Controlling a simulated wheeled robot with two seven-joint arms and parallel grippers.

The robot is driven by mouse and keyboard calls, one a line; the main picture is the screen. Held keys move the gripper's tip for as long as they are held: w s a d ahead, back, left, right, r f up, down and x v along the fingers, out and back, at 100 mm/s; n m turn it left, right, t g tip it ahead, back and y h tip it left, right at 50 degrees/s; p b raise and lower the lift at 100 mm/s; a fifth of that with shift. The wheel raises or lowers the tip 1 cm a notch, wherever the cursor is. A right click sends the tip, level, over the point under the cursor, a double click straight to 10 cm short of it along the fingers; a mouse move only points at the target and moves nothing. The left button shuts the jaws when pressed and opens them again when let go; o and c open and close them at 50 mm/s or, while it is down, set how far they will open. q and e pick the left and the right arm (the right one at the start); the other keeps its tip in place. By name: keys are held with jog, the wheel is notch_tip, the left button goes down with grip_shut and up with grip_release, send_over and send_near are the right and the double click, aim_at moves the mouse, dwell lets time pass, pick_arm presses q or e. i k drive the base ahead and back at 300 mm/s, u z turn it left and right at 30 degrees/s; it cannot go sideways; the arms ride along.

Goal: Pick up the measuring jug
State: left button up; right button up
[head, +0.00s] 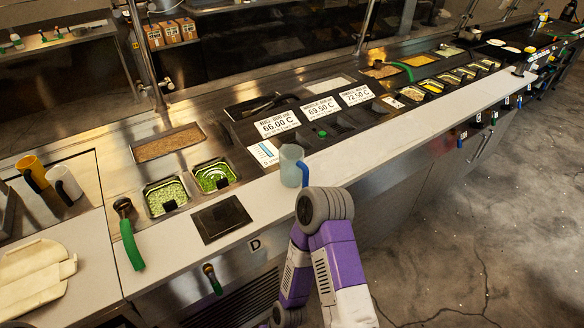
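The measuring jug (290,166) is a pale, translucent blue-grey vessel. It stands upright on the light front ledge of the counter, near the middle of the view. A blue handle (304,174) is on its right side. One of my arms comes in from the bottom, with purple links and a grey round joint just below and right of the jug. This joint appears close to the jug, but I cannot tell the gap in depth. I see no gripper fingers on the jug or elsewhere in view.
Left of the jug are a dark square plate (221,219), green-filled bins (213,176) and a green-handled tool (131,243). Temperature signs (278,124) stand behind it. The ledge (375,152) right of the jug is clear. Yellow (33,172) and white (65,183) mugs are far left.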

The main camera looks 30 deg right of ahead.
aim_at(293, 170)
jog(key=k, duration=1.2)
jog(key=z, duration=0.7)
jog(key=i, duration=1.35)
jog(key=u, duration=0.6)
